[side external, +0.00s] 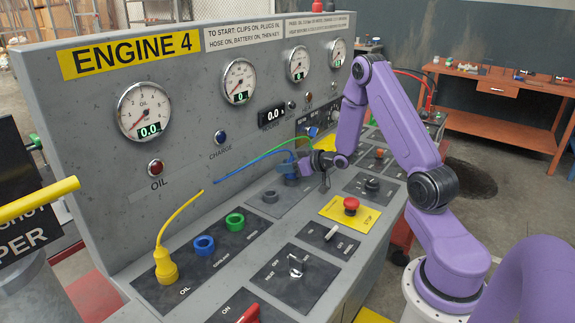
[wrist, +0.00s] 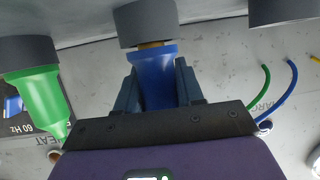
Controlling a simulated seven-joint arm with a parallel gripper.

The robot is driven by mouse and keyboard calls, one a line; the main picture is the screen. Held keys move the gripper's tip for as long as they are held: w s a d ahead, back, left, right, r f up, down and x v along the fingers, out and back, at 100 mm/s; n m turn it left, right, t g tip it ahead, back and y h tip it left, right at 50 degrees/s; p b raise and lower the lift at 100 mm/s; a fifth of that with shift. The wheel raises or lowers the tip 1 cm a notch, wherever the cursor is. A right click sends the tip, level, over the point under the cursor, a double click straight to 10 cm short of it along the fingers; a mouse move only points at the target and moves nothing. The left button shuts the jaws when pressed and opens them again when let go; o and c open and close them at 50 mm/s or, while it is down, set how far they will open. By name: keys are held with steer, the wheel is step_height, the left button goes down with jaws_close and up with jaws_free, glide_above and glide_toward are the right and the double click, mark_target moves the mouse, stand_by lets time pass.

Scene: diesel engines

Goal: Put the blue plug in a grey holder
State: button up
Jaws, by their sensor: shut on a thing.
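My gripper (side external: 306,167) is shut on the blue plug (side external: 290,168), by the panel behind the controls. In the wrist view my gripper (wrist: 160,88) has one finger on each side of the blue plug (wrist: 155,75). The plug's brass-coloured end shows just at the rim of a grey holder (wrist: 147,20) and is in line with it. How far the end sits inside is hidden. A green plug (wrist: 32,92) is at the left grey holder (wrist: 28,50). Another grey holder (wrist: 285,10) at the right shows no plug.
A yellow plug (side external: 166,268) stands at the OIL position. Blue (side external: 204,245) and green (side external: 235,222) ring sockets are empty beside it. A red stop button (side external: 351,205) and switches sit in front. The gauge panel (side external: 180,60) rises behind. Cables arch close to my gripper.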

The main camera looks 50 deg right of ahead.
steer(key=o, duration=1.2)
steer(key=shift+c, duration=0.2)
steer(key=shift+s, duration=0.1)
steer(key=v, duration=1.2)
steer(key=shift+a, duration=0.1)
